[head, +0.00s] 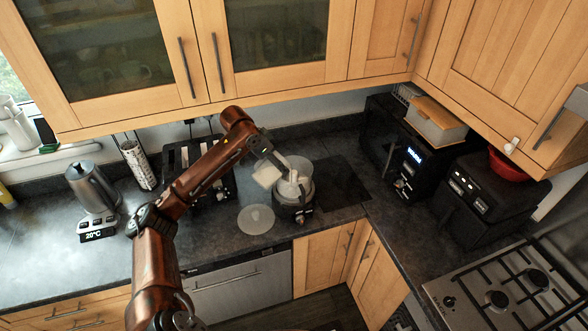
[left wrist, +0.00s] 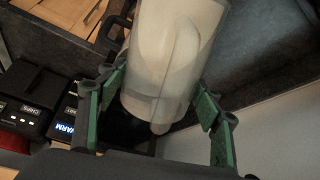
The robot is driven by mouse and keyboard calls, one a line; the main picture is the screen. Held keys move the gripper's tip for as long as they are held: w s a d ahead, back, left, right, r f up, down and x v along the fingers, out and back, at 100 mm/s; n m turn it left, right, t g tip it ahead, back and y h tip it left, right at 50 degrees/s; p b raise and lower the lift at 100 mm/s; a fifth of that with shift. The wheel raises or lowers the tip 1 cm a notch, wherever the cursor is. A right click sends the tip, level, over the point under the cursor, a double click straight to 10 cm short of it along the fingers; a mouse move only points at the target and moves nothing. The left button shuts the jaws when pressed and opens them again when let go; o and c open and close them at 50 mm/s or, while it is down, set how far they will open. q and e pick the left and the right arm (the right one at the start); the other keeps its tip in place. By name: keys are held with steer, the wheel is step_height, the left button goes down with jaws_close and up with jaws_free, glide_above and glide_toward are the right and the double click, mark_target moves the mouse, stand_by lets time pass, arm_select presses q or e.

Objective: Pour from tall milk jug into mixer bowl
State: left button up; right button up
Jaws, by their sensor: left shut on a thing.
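My left gripper (head: 275,162) is shut on the tall milk jug (head: 266,175), a pale, whitish vessel just left of the mixer bowl (head: 306,170) and above the counter. The jug looks tilted in the head view. The left wrist view shows the jug (left wrist: 172,50) between the green finger pads of my left gripper (left wrist: 160,112). The mixer bowl is clear and round, on a dark base, with something white in its middle. I cannot tell whether that is milk or a bowl part. The jug's mouth is not clearly seen. My right gripper is out of view.
A round translucent lid (head: 256,219) lies on the counter in front. A black microwave (head: 402,150) and a black appliance (head: 478,187) stand at right. Wall cabinets (head: 270,60) overhang the counter.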

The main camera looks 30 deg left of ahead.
arm_select(q)
steer(key=shift+w+g, duration=0.1)
steer(key=shift+g, duration=0.4)
stand_by(0.8)
steer(key=shift+w+d+r+g+y, duration=0.1)
steer(key=shift+w+r+g+y, duration=0.1)
steer(key=shift+r+g+y, duration=0.25)
stand_by(1.2)
steer(key=shift+w+f, duration=0.1)
steer(key=shift+f, duration=0.1)
stand_by(0.3)
steer(key=shift+s+f+t+h, duration=0.35)
steer(key=shift+s+f+t, duration=0.15)
steer(key=shift+t, duration=0.25)
steer(key=shift+s+a+r+t, duration=0.1)
steer(key=shift+a+r+t, duration=0.1)
steer(key=shift+r+t, duration=0.35)
steer(key=shift+d, duration=0.1)
steer(key=shift+t+h, duration=0.25)
steer(key=shift+h, duration=0.05)
